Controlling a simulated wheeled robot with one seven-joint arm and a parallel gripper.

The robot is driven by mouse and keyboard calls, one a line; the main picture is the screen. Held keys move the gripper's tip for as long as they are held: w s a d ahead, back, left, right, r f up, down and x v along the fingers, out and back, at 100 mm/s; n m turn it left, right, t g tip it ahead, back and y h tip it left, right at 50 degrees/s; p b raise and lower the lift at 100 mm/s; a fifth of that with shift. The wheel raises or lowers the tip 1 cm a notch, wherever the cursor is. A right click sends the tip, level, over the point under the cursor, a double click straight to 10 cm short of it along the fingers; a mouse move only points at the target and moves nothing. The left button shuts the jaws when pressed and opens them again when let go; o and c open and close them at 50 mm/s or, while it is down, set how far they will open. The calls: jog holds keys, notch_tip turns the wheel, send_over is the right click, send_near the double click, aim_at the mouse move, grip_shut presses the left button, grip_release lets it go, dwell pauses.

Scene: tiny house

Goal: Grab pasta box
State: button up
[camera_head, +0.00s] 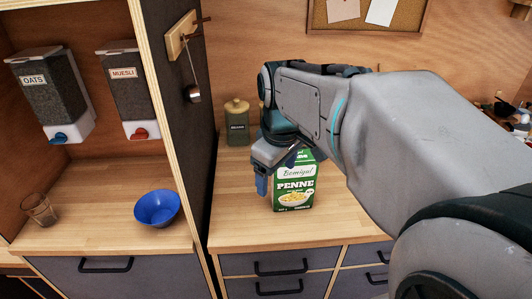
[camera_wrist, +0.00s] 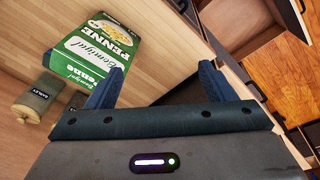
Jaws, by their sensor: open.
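The green and white pasta box (camera_head: 294,188), labelled "Penne", stands upright on the wooden counter in the head view. My gripper (camera_head: 268,180) is beside it, at its upper left, and my wrist hides part of the box's top. In the wrist view the pasta box (camera_wrist: 98,50) lies beyond the left finger, and its lower part overlaps that fingertip. I cannot tell whether a finger touches the box.
A jar (camera_head: 237,122) stands behind on the counter (camera_head: 240,215); a jar (camera_wrist: 38,98) also shows in the wrist view. A dark partition (camera_head: 190,130) rises left of my gripper. Beyond it are a blue bowl (camera_head: 157,208), a glass (camera_head: 39,209) and two dispensers (camera_head: 128,90).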

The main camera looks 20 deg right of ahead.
jog(key=w+d+r+n+g, duration=0.2)
jog(key=w+d+r+n, duration=0.4)
jog(key=w+d+n, duration=0.4)
jog(key=shift+m, duration=0.3)
jog(key=f, duration=0.5)
jog(key=w+f, duration=0.1)
jog(key=f, duration=0.2)
jog(key=shift+f, duration=0.3)
jog(key=p, duration=0.1)
send_over(293, 182)
jog(key=w+d, duration=0.1)
jog(key=w, duration=0.2)
jog(key=shift+s+d+f, duration=0.1)
jog(key=shift+f, duration=1.3)
jog(key=shift+s+d+f, duration=0.1)
jog(key=shift+f, duration=1.25)
grip_shut()
